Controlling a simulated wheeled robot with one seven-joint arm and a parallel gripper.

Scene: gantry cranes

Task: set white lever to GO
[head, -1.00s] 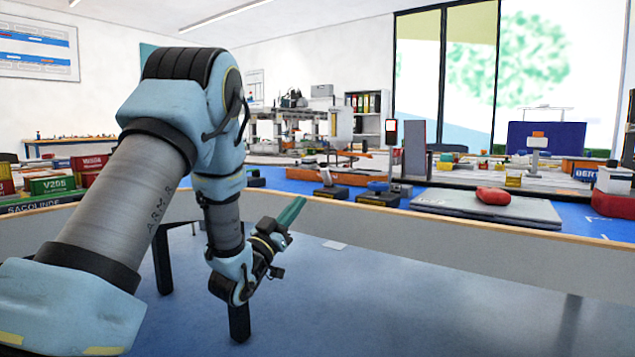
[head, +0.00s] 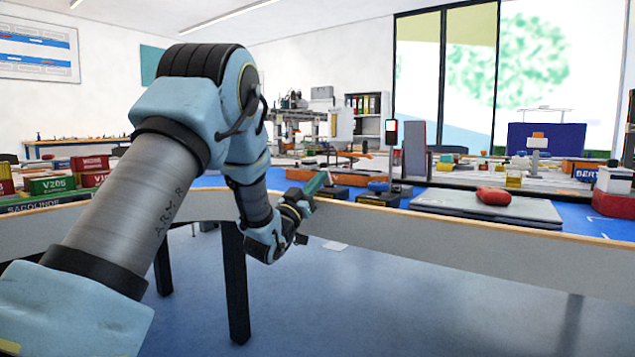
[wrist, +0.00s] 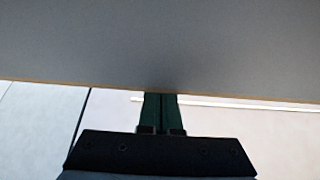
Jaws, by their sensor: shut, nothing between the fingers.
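My gripper (head: 316,183), with dark green fingers, is at the table's near edge in the head view, pointing up and to the right. In the wrist view the two green fingers (wrist: 162,112) are together with nothing between them. The white lever's dark base (head: 341,192) stands on the table just beyond the fingertips. The lever itself is mostly hidden behind my gripper, so its setting cannot be read. A second dark base with a blue lever (head: 378,187) stands to its right. No GO marking is legible.
The table's pale front panel with a wooden rim (head: 470,225) lies close to my gripper; a grey panel fills the upper wrist view. A grey flat case (head: 450,203) bears a red lump (head: 493,196).

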